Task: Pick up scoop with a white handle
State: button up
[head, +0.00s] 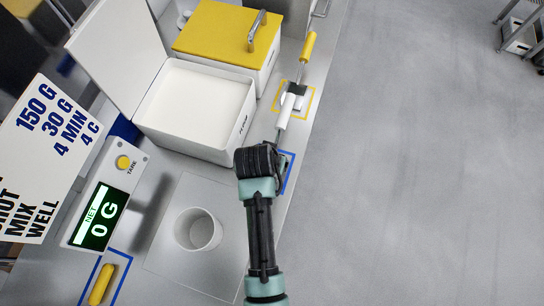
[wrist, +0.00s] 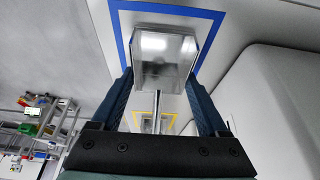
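The scoop with a white handle (head: 285,112) lies near the right edge of the counter in the head view. Its handle points away from me, and its metal head is mostly hidden by my gripper (head: 279,160). In the wrist view the shiny metal scoop head (wrist: 165,58) sits inside a blue outline, with its thin shaft running down between my fingers. My gripper (wrist: 160,82) is open, one finger on each side of the scoop. I cannot tell whether either finger touches it.
A scoop with a yellow handle (head: 309,45) lies beyond, near a yellow outline (head: 309,104). An open white bin (head: 226,146) and a yellow-lidded bin (head: 215,27) stand left. A white cup (head: 197,230) and scale display (head: 100,217) are nearer.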

jog(key=c, duration=0.5)
notch_tip(320, 180, up, 10)
jog(key=shift+b, duration=0.45)
